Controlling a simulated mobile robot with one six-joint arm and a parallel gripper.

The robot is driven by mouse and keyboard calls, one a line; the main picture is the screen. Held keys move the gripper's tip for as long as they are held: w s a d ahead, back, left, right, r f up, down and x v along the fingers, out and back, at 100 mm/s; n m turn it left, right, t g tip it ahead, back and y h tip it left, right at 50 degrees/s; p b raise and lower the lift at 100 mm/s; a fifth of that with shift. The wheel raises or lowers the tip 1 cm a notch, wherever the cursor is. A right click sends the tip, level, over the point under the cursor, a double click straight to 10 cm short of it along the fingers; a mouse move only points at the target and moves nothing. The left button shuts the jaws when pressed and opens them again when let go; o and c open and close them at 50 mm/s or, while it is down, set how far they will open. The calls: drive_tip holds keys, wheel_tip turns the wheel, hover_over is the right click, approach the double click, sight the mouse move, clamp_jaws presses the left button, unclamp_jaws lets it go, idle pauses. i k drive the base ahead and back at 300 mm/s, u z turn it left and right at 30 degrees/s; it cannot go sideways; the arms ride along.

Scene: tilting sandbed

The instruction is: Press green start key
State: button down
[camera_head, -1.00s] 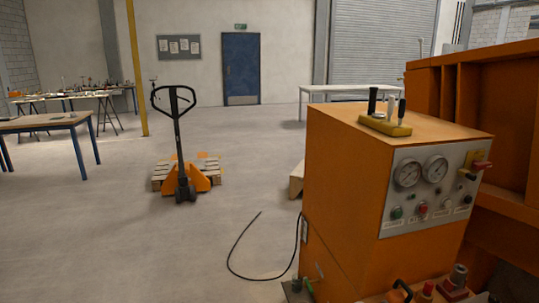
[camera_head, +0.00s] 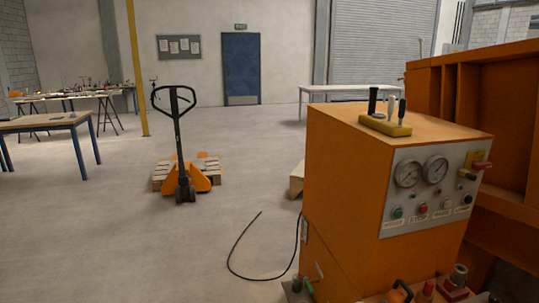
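An orange control cabinet (camera_head: 340,190) stands at the right in the head view. Its slanted grey panel (camera_head: 415,230) carries two round gauges and a row of small controls. The green key (camera_head: 397,213) is at the left end of that row, with a label below it. A red button (camera_head: 422,209) is just to its right. My gripper is not in view, and nothing covers the green key.
A yellow lever block (camera_head: 385,127) sits on the cabinet top. Orange machine walls (camera_head: 490,125) rise behind it. A black cable (camera_head: 238,248) lies on the floor to the left. A pallet truck (camera_head: 184,175) stands farther back. The floor between is open.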

sight(398, 214)
drive_tip(key=u, duration=0.45)
drive_tip(key=k, duration=1.35)
drive_tip(key=u, duration=0.55)
drive_tip(key=i, duration=1.1)
drive_tip(key=u, duration=0.05)
